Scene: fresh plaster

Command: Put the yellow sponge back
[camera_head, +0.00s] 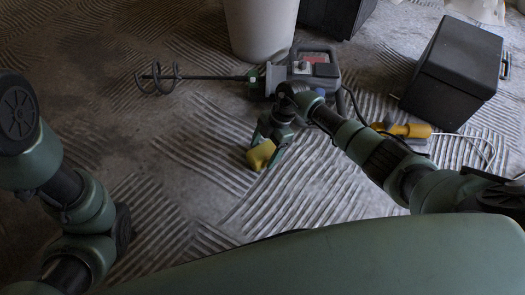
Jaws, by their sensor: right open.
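A yellow sponge (261,154) lies on the grooved plaster floor near the middle of the camera_head view. My right gripper (268,145) is open at the sponge, its fingers reaching down around it. Part of the sponge is hidden by the gripper, and I cannot tell whether the fingers touch it. My left arm comes in at the left edge, but its gripper cannot be made out.
A mixer (315,66) with a spiral paddle (158,77) lies just behind my right gripper. A pale bucket (260,28) stands behind it. A black box (452,72) and a yellow tool (405,130) with a cord are at right. The floor at left centre is clear.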

